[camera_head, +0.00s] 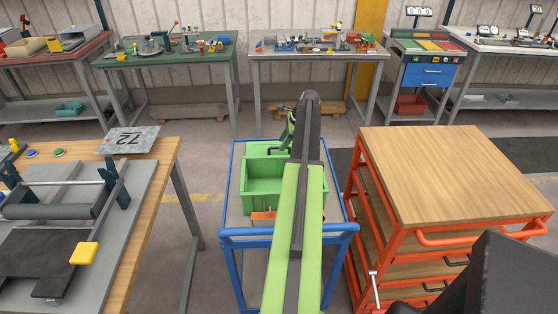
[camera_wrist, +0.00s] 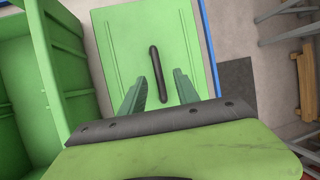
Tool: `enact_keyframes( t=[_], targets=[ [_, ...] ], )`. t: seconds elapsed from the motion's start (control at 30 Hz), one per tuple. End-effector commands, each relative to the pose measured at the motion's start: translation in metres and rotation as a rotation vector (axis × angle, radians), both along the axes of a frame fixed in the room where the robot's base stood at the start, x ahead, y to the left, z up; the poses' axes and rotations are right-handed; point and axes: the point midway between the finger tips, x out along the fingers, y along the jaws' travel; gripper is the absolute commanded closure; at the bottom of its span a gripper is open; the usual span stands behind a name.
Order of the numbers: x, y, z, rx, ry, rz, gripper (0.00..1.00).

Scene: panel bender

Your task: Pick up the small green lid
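The green lid (camera_wrist: 120,55) is a flat plate with a dark bar handle (camera_wrist: 158,75), seen from above in the wrist view. In the head view the lid (camera_head: 260,149) lies just behind the open green crate (camera_head: 262,184) on the blue cart, partly hidden by my arm. My gripper (camera_wrist: 157,90) is open and empty, with one green finger on each side of the handle. I cannot tell whether the fingers touch the lid. In the head view my gripper (camera_head: 288,131) is above the lid, mostly behind my arm.
The crate wall (camera_wrist: 62,70) stands close on the left in the wrist view. The blue cart (camera_head: 238,233) has a raised front rail. An orange-framed wooden-top cart (camera_head: 455,175) stands to the right, a workbench (camera_head: 150,190) to the left, and several tables behind.

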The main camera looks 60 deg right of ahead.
Motion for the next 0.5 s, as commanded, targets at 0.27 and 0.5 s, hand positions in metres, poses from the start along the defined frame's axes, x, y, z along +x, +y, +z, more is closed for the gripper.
enact_keyframes(
  t=[0.27,0.5],
  targets=[
    [0.012,0.004,-0.027,0.0,0.0,0.002,0.62],
    [0.012,0.004,-0.026,0.0,0.0,0.002,0.81]
  ],
)
